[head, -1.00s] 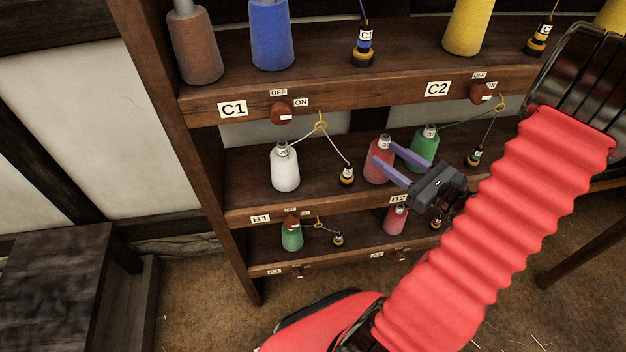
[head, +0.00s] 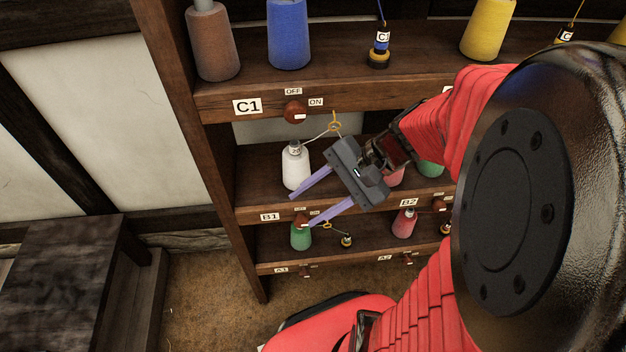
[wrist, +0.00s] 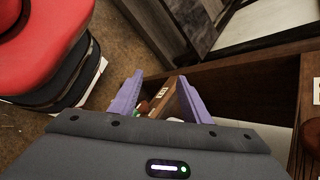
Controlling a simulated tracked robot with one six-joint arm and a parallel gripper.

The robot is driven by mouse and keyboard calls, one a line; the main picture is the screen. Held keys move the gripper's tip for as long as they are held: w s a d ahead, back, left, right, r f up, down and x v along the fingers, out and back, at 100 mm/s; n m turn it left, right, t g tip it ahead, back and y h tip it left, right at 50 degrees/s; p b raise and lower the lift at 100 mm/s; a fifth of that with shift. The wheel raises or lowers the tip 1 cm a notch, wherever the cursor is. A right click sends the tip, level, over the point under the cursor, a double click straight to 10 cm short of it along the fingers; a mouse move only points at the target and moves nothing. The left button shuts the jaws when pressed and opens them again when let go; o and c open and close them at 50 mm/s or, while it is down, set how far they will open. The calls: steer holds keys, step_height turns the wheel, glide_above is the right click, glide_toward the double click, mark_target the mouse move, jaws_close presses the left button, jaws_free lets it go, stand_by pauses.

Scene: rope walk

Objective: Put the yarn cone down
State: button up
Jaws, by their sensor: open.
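My gripper (head: 302,210) is open, with nothing between its two lilac fingers. It is in front of the shelf near label B1, its fingers pointing down and left. In the wrist view the fingers (wrist: 160,95) are spread. The pink-red yarn cone (head: 397,176) in the B2 bay is mostly hidden behind my gripper and arm. A white cone (head: 295,170) stands upright in bay B1, left of the gripper. A green cone (head: 431,169) in B2 is partly hidden by my arm. Which cone the task means, I cannot tell.
Top-shelf cones are brown (head: 212,45), blue (head: 289,35) and yellow (head: 487,30). Below stand a small green cone (head: 300,237) and a pink-red cone (head: 404,223). Red switch knobs (head: 295,111) project from the shelf fronts. A dark wooden block (head: 60,285) stands at left.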

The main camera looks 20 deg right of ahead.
step_height(320, 180, up, 9)
steer(key=s+n+t+h, duration=0.2)
steer(key=n+h, duration=0.6)
steer(key=n, duration=0.4)
steer(key=shift+s+a+r+n+t, duration=0.2)
steer(key=shift+s+a+n+t, duration=0.15)
steer(key=shift+s+t, duration=0.1)
